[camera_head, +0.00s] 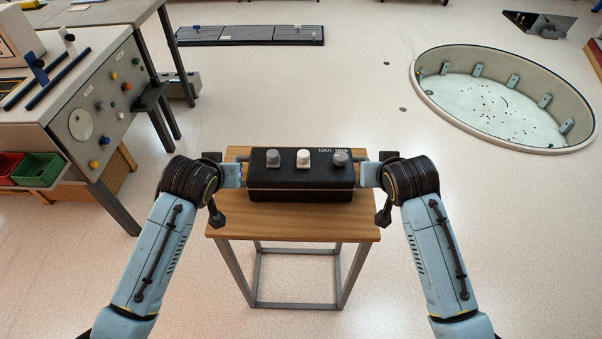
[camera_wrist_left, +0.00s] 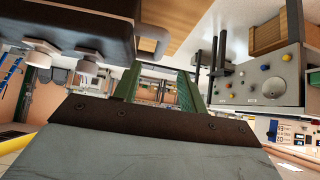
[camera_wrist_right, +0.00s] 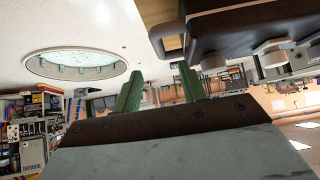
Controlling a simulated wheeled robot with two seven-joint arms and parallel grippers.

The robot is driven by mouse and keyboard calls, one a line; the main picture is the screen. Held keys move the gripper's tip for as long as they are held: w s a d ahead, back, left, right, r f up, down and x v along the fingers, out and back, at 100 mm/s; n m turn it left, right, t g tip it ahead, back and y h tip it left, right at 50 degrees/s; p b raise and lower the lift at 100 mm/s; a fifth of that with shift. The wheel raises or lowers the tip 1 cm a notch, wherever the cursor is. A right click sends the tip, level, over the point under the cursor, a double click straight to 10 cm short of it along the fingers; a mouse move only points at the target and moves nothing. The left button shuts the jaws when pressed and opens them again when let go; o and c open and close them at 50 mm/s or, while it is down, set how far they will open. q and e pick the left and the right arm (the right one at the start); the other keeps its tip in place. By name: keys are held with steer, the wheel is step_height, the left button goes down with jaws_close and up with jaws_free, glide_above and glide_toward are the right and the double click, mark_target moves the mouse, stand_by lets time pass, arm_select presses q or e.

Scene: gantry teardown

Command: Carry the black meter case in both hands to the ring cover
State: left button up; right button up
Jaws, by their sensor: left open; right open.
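The black meter case (camera_head: 300,184), with three knobs on top and a grey handle at each end, sits on a small wooden table. My left gripper (camera_head: 238,172) is open at the case's left end; its fingers (camera_wrist_left: 157,86) and the left handle (camera_wrist_left: 155,40) show in the left wrist view. My right gripper (camera_head: 364,173) is open at the right end; its fingers (camera_wrist_right: 162,85) and the right handle (camera_wrist_right: 172,42) show in the right wrist view. I cannot tell whether either handle lies between the fingers. A large round ring, probably the ring cover (camera_head: 490,108), lies at the far right.
The small table (camera_head: 300,221) has a grey frame. A workbench with a control panel (camera_head: 98,102) and red and green bins stands at the left. A dark floor panel (camera_head: 250,35) lies at the back. The floor between table and ring is mostly clear.

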arm_select(q)
steer(key=x, duration=0.7)
steer(key=shift+w+f, duration=0.3)
arm_select(e)
steer(key=x, duration=0.7)
steer(key=shift+w+f, duration=0.25)
steer(key=shift+w, duration=0.05)
arm_select(q)
steer(key=shift+c, duration=0.4)
arm_select(e)
steer(key=shift+c, duration=0.4)
arm_select(q)
jaws_close()
arm_select(e)
jaws_close()
